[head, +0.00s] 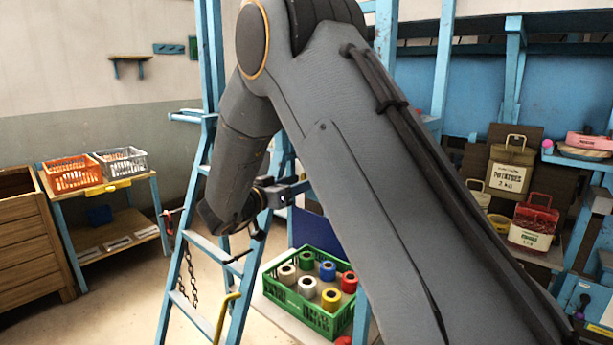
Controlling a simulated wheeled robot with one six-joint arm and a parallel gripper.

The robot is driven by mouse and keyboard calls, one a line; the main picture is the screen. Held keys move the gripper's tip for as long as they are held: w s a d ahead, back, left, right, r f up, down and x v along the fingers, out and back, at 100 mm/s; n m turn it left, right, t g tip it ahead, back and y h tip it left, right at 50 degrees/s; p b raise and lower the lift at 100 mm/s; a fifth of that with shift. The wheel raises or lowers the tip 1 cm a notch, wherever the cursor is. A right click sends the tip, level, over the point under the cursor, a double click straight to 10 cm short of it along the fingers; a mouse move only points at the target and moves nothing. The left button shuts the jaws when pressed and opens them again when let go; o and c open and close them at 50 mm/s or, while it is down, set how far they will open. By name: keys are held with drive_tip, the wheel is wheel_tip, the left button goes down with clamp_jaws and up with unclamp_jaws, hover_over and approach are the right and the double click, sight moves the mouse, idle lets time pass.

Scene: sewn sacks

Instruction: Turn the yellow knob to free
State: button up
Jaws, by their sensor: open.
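No yellow knob can be made out in the head view. My arm crosses the middle of the picture and hides much of what is behind it. My gripper (289,192) shows small at the end of the wrist, beside the blue ladder frame. It is open, and I see nothing held in it. Its fingertips are small and partly lost against the blue frame, so I cannot tell whether they touch anything.
A light blue ladder (192,243) stands close by, with a yellow curved handle (221,318) low down. A green crate (318,317) holds several coloured spools. A bench (66,209) at left carries an orange basket (70,174) and a white basket (121,163).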

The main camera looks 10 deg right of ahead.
drive_tip(key=shift+p+x, duration=0.35)
drive_tip(key=shift+x, duration=1.1)
drive_tip(key=shift+c, duration=0.4)
drive_tip(key=c, duration=1)
drive_tip(key=shift+o, duration=0.2)
